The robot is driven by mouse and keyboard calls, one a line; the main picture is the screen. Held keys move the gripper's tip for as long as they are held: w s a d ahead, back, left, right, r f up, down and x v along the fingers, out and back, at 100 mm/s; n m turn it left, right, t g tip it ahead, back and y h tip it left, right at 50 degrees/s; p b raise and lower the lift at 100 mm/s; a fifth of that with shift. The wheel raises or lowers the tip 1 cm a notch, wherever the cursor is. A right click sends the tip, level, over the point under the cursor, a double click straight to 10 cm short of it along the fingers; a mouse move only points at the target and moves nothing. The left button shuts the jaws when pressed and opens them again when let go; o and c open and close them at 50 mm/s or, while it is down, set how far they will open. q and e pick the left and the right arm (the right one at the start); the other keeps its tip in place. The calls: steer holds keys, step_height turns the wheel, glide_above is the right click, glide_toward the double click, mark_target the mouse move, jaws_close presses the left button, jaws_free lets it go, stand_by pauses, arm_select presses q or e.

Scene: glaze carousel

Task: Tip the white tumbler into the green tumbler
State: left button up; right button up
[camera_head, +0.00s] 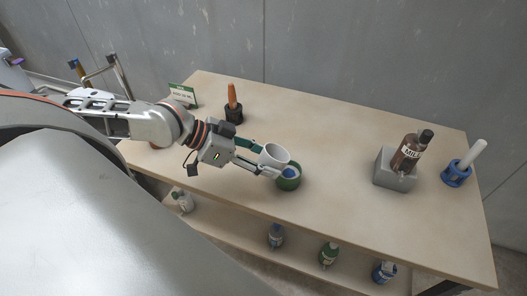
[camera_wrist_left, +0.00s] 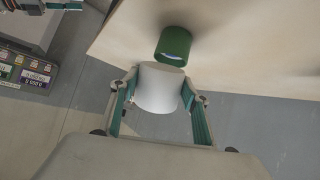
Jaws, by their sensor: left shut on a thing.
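The white tumbler (camera_head: 274,155) is held in my left gripper (camera_head: 264,163), whose fingers are shut around its sides. In the left wrist view the white tumbler (camera_wrist_left: 159,88) sits between the two green-padded fingers (camera_wrist_left: 158,98). The green tumbler (camera_head: 288,181) stands on the table just beyond the white one, slightly lower in the head view. Something blue shows inside its mouth. In the left wrist view the green tumbler (camera_wrist_left: 174,42) is right past the white tumbler's end. I cannot tell whether the two touch. My right gripper is not in view.
On the wooden table (camera_head: 340,125) are a brown bottle (camera_head: 408,152) on a grey block (camera_head: 393,172), a blue holder with a white rod (camera_head: 458,172), a dark holder with an orange-brown piece (camera_head: 233,108) and a green-white sign (camera_head: 183,95). Several bottles stand on the lower shelf (camera_head: 235,233).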

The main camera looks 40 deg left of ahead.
arm_select(q)
steer(key=shift+t, duration=0.3)
steer(key=shift+f+t+h, duration=0.5)
steer(key=shift+w+d+m+t+h+b, duration=0.15)
steer(key=shift+t+h+b, duration=0.1)
steer(key=shift+t+h, duration=0.15)
steer(key=shift+w+m+t+h+b, duration=0.1)
steer(key=shift+m+t+h+b, duration=0.05)
steer(key=shift+t+h+b, duration=0.2)
steer(key=shift+w+r+t+h+b, duration=0.1)
steer(key=shift+t+h+b, duration=0.15)
steer(key=shift+t+b, duration=0.1)
steer(key=shift+d+r, duration=0.1)
steer(key=shift+r, duration=0.1)
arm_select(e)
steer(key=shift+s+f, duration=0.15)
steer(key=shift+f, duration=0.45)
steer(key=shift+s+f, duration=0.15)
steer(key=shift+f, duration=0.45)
arm_select(q)
steer(key=shift+r, duration=0.1)
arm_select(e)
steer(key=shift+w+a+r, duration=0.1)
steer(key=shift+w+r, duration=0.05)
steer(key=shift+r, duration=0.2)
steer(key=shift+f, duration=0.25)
